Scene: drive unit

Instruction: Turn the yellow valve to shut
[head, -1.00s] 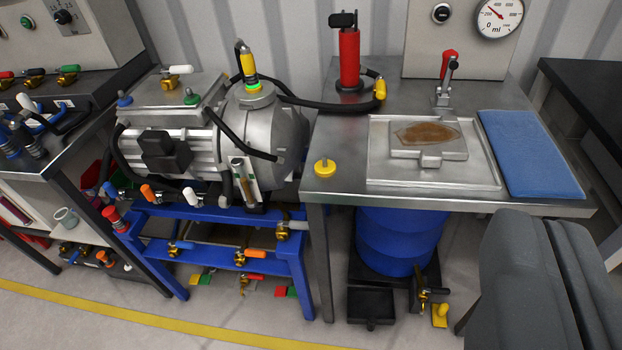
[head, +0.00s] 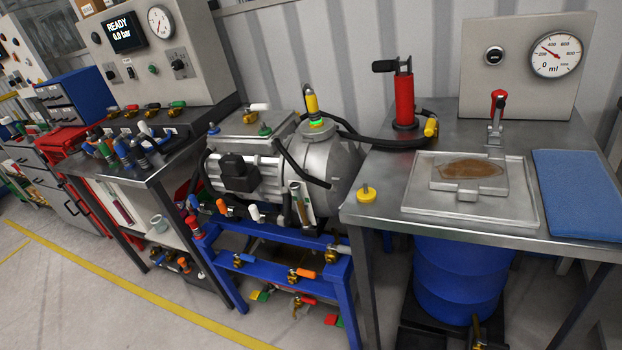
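Other yellow parts show: a yellow knob (head: 367,193) on the steel bench's left corner, and a yellow-ended hose fitting (head: 430,127) beside the red pump. I cannot tell for sure which yellow part the task means. My gripper is not in view.
A silver motor unit (head: 240,175) stands on a blue frame (head: 290,262) with several coloured valves. The steel bench (head: 375,218) with a blue mat (head: 580,190) is at the right. The console display (head: 124,33) reads READY, 0.0 bar. Open floor lies at lower left.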

